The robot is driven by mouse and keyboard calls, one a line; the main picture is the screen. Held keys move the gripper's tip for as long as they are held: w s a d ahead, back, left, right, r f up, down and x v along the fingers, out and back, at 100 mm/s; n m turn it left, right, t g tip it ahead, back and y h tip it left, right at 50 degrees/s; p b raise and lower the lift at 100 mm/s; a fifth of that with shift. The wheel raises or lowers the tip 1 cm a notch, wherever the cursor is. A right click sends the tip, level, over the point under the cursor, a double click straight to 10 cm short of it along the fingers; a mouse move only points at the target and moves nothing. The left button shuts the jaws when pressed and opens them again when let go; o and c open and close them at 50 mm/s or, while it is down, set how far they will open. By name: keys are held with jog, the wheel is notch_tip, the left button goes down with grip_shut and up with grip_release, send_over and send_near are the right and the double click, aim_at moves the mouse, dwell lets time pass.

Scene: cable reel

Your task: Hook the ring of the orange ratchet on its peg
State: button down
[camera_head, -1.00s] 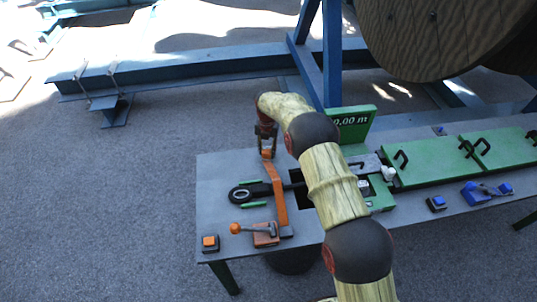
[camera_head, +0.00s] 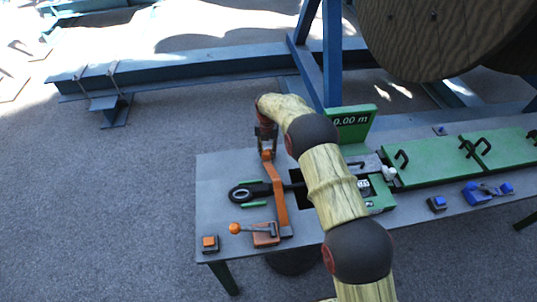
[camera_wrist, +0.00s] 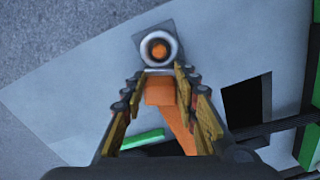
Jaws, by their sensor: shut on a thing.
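The orange ratchet (camera_head: 264,233) lies at the front left of the grey bench, with a lever that ends in an orange knob. Its orange strap (camera_head: 279,195) runs back over the black cable end to my gripper (camera_head: 266,151). In the wrist view, my gripper (camera_wrist: 161,86) is shut on the orange strap end (camera_wrist: 161,94). A pale ring (camera_wrist: 147,51) shows just beyond the fingertips. The orange peg tip (camera_wrist: 159,49) shows through its middle, above a grey square plate. How far the ring sits down the peg, I cannot tell.
The black cable end with its eye (camera_head: 245,193) lies under the strap, beside a dark opening (camera_wrist: 246,102) in the bench. An orange button box (camera_head: 210,243) stands at the front left corner. Green covers and a blue ratchet (camera_head: 486,191) lie to the right.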

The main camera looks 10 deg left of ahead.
jog(key=c, duration=1.3)
grip_release()
jog(key=shift+f, duration=0.1)
notch_tip(320, 180, up, 12)
